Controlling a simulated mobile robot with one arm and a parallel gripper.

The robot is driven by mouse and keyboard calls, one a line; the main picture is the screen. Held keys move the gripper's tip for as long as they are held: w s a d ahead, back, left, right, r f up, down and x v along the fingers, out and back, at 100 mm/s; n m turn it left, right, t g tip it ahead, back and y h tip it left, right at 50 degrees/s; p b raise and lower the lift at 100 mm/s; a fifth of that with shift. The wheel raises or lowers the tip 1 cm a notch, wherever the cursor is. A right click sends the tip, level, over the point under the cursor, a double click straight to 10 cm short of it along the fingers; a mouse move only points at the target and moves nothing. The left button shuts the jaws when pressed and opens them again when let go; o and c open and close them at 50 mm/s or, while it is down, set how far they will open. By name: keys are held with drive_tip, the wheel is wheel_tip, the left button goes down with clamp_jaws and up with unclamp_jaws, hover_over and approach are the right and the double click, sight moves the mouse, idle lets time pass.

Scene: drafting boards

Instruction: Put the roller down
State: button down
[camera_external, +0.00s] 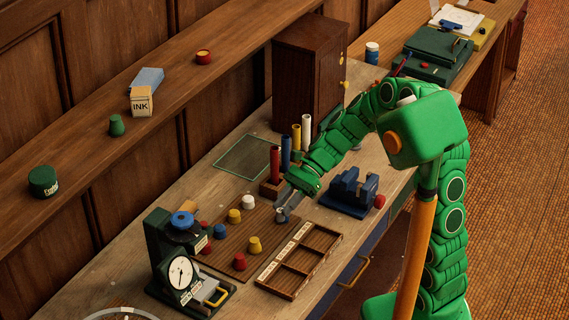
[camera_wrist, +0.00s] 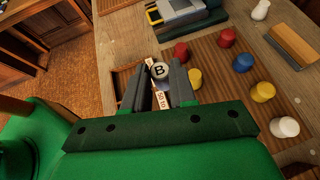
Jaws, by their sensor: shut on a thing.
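My gripper (camera_external: 284,212) is low over the right end of a brown slatted board (camera_external: 262,222), near the divided wooden tray (camera_external: 313,267). I cannot tell whether the piece touches the surface.
A green scale (camera_external: 180,272) stands left. A rack of coloured tubes (camera_external: 270,189) and a blue block (camera_external: 350,192) flank my arm. A green mat (camera_external: 247,156) lies bare behind.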

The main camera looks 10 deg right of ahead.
drive_tip(key=w+d+r+m+t, duration=0.1)
drive_tip(key=w+d+m+t, duration=0.25)
drive_tip(key=w, duration=0.45)
drive_tip(key=w+d+r+m+t+y, duration=0.1)
drive_tip(key=w+d+m+t, duration=0.3)
drive_tip(key=w, duration=0.4)
drive_tip(key=w+d+r+m+t, duration=0.1)
drive_tip(key=w+d+m+t, duration=0.2)
drive_tip(key=w+d, duration=0.4)
drive_tip(key=w+d+r+m+t+h, duration=0.1)
drive_tip(key=w+d+m+t+h, duration=0.5)
drive_tip(key=d, duration=0.8)
drive_tip(key=w+d+r+m+t+h, duration=0.2)
drive_tip(key=w+d+m, duration=0.4)
drive_tip(key=d, duration=0.7)
drive_tip(key=w+a+r+n+y, duration=0.1)
drive_tip(key=w+a+r+n, duration=0.15)
drive_tip(key=a, duration=0.65)
drive_tip(key=w+a+r+n+y, duration=0.1)
drive_tip(key=w+a+r, duration=0.3)
drive_tip(key=a, duration=0.4)
drive_tip(key=m+h, duration=0.8)
hover_over(249, 156)
wheel_tip(249, 156, down, 16)
drive_tip(key=shift+f, duration=4.85)
